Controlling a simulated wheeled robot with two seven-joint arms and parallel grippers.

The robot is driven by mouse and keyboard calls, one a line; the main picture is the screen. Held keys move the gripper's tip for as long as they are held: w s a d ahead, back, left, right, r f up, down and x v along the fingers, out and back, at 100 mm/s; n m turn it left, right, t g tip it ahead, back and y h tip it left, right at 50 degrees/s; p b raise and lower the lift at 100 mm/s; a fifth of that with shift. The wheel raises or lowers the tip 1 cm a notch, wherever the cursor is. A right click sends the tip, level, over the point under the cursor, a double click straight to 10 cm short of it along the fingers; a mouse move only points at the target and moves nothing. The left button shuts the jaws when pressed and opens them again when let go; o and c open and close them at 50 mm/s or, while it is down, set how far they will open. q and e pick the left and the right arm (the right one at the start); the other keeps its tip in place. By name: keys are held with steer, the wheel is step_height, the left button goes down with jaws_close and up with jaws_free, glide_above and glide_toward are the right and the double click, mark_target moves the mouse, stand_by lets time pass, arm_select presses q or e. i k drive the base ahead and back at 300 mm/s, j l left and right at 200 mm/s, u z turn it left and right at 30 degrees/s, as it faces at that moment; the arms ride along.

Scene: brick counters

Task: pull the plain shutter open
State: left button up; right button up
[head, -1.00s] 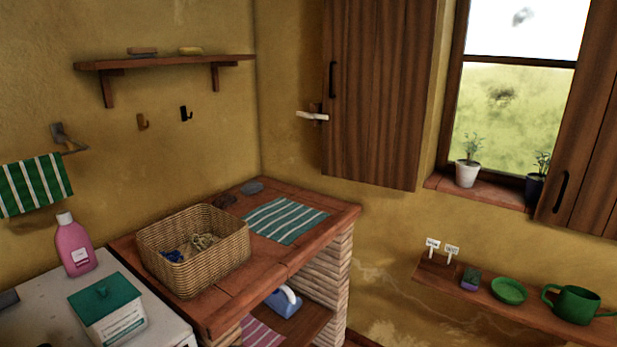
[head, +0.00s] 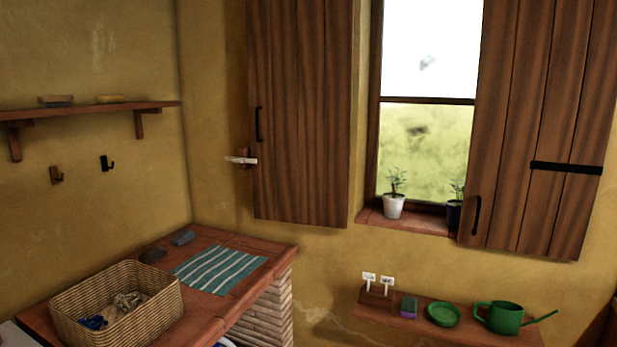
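Two brown plank shutters hang at the window (head: 427,60) in the head view. The left shutter (head: 305,110) shows bare planks with a black upright handle (head: 258,124) near its left edge. The right shutter (head: 530,120) has a black handle (head: 475,215) at its lower left and a black iron strap (head: 566,168) across its planks. The left one looks plain; the right one carries the strap. A pale peg-like piece (head: 240,160) on the wall stands at the left shutter's left edge; I cannot tell whether it touches it. Neither of my grippers is in view.
Potted plants, one in a white pot (head: 393,206), stand on the sill (head: 410,222). A low shelf (head: 400,322) holds a green watering can (head: 502,317) and a green dish (head: 444,314). A wicker basket (head: 150,330) and a striped cloth (head: 218,268) lie on the brick counter (head: 272,258).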

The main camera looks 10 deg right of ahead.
mark_target(546, 99)
steer(key=z, duration=1.55)
